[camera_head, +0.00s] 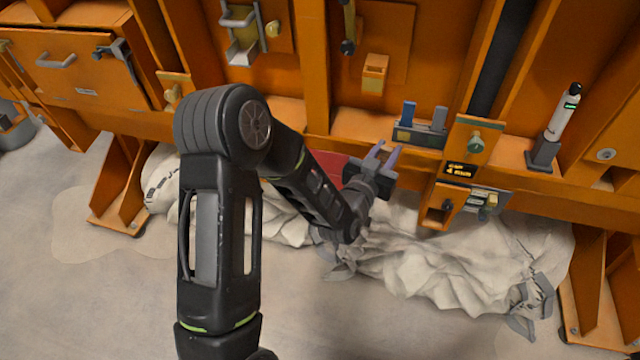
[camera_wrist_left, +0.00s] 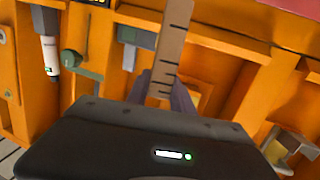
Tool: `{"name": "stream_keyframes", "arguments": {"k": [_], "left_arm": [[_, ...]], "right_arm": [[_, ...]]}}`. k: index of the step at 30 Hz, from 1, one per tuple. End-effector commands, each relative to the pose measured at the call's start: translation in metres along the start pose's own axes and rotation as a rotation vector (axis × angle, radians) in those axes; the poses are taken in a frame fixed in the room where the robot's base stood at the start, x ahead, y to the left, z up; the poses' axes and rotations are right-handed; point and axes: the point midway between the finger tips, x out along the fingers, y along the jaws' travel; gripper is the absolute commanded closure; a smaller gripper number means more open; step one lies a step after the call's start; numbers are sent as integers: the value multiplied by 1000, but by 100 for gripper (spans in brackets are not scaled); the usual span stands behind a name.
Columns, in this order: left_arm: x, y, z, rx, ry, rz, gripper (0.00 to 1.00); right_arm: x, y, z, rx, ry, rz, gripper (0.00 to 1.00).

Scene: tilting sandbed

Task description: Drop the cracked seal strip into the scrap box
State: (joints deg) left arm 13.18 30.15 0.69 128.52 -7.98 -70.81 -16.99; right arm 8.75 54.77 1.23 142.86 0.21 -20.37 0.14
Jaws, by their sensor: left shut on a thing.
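My left gripper (camera_head: 382,156) is shut on a tan strip with several dark cross marks, which I take to be the cracked seal strip (camera_wrist_left: 172,42). In the left wrist view the strip stands out lengthwise from between the purple-grey fingers (camera_wrist_left: 166,92). In the head view the strip is too small to make out clearly. The gripper is in front of the orange frame, left of a small open-fronted orange box (camera_head: 438,214). A red surface (camera_head: 328,165) lies behind my left forearm, partly hidden. I cannot tell which thing is the scrap box. My right gripper is not in view.
A grey holder with blue uprights (camera_head: 420,133) stands on the ledge close right of the gripper. A white cylinder device (camera_head: 562,118) stands farther right. A green-grey knob (camera_head: 475,143) sticks out between them.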

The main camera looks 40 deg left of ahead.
Motion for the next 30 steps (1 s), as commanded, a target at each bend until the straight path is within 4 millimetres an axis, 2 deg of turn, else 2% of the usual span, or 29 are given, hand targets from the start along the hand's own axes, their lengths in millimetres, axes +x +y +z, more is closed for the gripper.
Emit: {"name": "stream_keyframes", "arguments": {"k": [1,3,9,12,15,18,30], "left_arm": [[8,-26,20,3,7,-34,100],[17,-61,29,2,8,-76,100],[29,-158,43,6,7,-193,100],[28,-191,44,7,4,-234,100],[27,-209,42,9,1,-256,100],[26,-216,40,9,-1,-264,100],[26,-215,43,8,-2,-263,100]], "right_arm": [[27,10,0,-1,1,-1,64],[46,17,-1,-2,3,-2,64],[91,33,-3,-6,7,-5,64],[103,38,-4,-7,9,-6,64],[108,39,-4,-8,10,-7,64],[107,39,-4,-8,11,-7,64],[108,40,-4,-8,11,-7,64]]}}
